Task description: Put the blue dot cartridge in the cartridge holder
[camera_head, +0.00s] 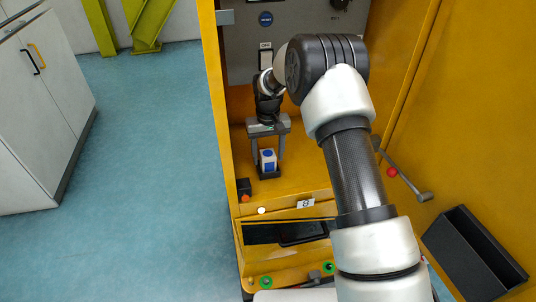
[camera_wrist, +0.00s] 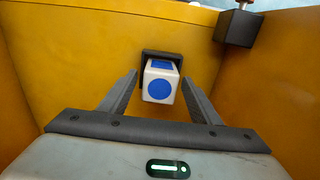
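The blue dot cartridge (camera_head: 268,156) is a small white block with blue marks, standing low in the yellow cabinet. In the wrist view the cartridge (camera_wrist: 161,88) shows a round blue dot on the face toward me and blue on its top. It sits at a dark bracket (camera_wrist: 162,54) that looks like a holder; in the head view the dark base (camera_head: 269,175) shows under it. How deep it sits is hidden. My gripper (camera_wrist: 160,76) is open, its fingers on either side of the cartridge with a small gap at each side. My gripper (camera_head: 268,163) also shows in the head view.
Yellow walls close in on both sides. A dark block (camera_wrist: 237,27) with a knob stands at the upper right in the wrist view. A lever with a grey end (camera_head: 425,196) and a black open bin (camera_head: 474,256) are on the right. Blue floor lies left.

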